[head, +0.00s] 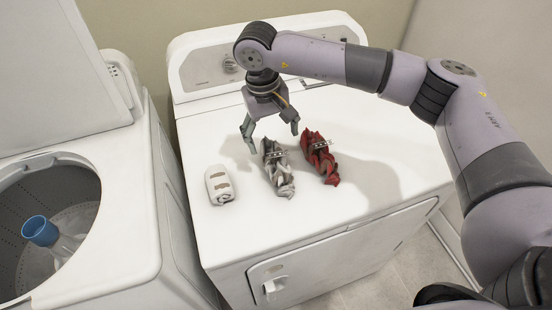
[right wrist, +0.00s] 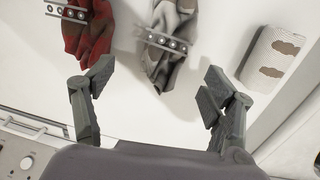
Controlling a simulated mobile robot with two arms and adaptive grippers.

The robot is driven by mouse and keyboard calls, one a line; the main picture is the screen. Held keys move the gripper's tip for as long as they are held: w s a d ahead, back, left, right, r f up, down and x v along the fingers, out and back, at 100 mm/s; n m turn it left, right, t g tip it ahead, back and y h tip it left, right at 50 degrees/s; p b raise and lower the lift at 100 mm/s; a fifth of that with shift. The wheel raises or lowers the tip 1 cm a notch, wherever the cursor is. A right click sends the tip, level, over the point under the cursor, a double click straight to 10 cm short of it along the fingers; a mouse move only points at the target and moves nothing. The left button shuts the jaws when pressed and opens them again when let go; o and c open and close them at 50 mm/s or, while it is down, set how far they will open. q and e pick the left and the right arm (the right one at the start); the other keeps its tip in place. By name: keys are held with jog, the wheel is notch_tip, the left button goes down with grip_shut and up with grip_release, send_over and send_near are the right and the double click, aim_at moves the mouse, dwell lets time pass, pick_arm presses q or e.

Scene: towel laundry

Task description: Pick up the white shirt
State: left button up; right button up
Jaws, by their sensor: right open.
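A twisted white-and-grey cloth, which looks like the white shirt (head: 280,178), lies on the dryer top (head: 340,215) with a studded strip across its far end. It also shows in the right wrist view (right wrist: 172,62), between and ahead of the fingertips. My right gripper (head: 273,140) is open and empty, pointing down above the dryer, at the far end of this cloth. Its spread fingers show in the right wrist view (right wrist: 158,78). I cannot tell its exact height. My left gripper is not in view.
A red and dark twisted cloth (head: 321,160) lies close to the right of the shirt. A rolled white towel with brown patches (head: 219,186) lies to its left. The dryer's control panel (head: 205,68) rises behind. An open washer (head: 125,200) stands at left.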

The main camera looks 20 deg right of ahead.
aim_at(274, 147)
notch_tip(274, 147, down, 3)
jog(key=shift+d+r+p, duration=0.1)
jog(key=shift+p, duration=0.2)
jog(key=shift+f, duration=0.2)
notch_tip(274, 147, down, 4)
jog(key=p, duration=0.2)
jog(key=shift+s+f+p, duration=0.15)
jog(key=shift+f+p, duration=0.1)
jog(key=shift+p, duration=0.1)
jog(key=shift+f, duration=0.3)
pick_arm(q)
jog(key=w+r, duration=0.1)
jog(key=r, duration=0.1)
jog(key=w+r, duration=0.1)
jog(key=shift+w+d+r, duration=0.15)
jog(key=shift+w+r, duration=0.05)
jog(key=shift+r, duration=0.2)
pick_arm(e)
jog(key=shift+c, duration=0.2)
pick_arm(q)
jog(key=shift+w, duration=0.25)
pick_arm(e)
jog(key=c, duration=1.3)
jog(key=shift+r, duration=0.1)
